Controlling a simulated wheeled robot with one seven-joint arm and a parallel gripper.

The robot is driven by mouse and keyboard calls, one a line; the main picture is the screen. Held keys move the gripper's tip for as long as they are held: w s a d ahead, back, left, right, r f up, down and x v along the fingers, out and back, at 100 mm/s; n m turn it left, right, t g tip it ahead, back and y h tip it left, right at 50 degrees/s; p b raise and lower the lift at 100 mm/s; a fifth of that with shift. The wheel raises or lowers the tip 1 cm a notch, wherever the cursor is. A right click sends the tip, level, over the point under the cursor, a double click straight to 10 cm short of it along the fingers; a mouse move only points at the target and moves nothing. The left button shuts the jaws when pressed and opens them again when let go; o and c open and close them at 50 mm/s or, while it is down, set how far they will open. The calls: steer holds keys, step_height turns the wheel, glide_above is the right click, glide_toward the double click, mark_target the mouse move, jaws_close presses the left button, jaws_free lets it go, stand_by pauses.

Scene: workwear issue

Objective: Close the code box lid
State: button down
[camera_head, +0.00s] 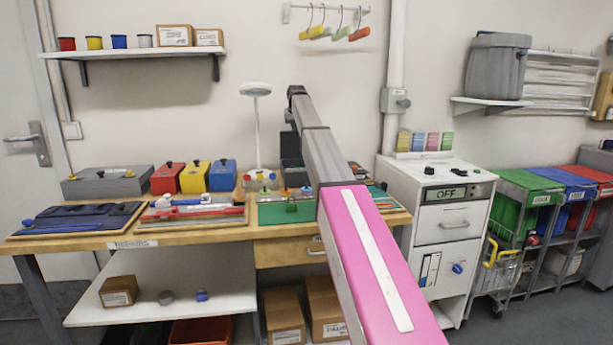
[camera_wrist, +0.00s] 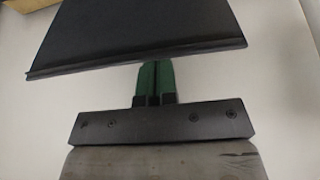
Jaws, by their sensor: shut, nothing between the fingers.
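A dark upright panel (camera_head: 291,147) stands at the back of the workbench, partly hidden by my arm; it looks like the raised lid of the code box, whose body I cannot make out. In the wrist view a broad black panel (camera_wrist: 135,35), likely the same lid, fills the top. My gripper (camera_wrist: 155,72) has its green-sided fingers together and empty. Their tips reach the panel's lower edge, which overlaps them in the picture; I cannot tell whether they touch. In the head view my gripper is hidden or too small to tell.
The workbench (camera_head: 246,233) holds red (camera_head: 167,178), yellow (camera_head: 194,177) and blue (camera_head: 222,175) boxes, a grey case (camera_head: 108,182) and tool mats. A lamp (camera_head: 256,90) stands near my arm. A white cabinet (camera_head: 442,222) is at the right.

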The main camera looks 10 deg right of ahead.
mark_target(295, 135)
steer(key=shift+s, duration=0.15)
steer(key=shift+s, duration=1.4)
steer(key=shift+s+f, duration=0.4)
steer(key=shift+s, duration=0.25)
steer(key=shift+s+f, duration=0.35)
steer(key=shift+s, duration=0.3)
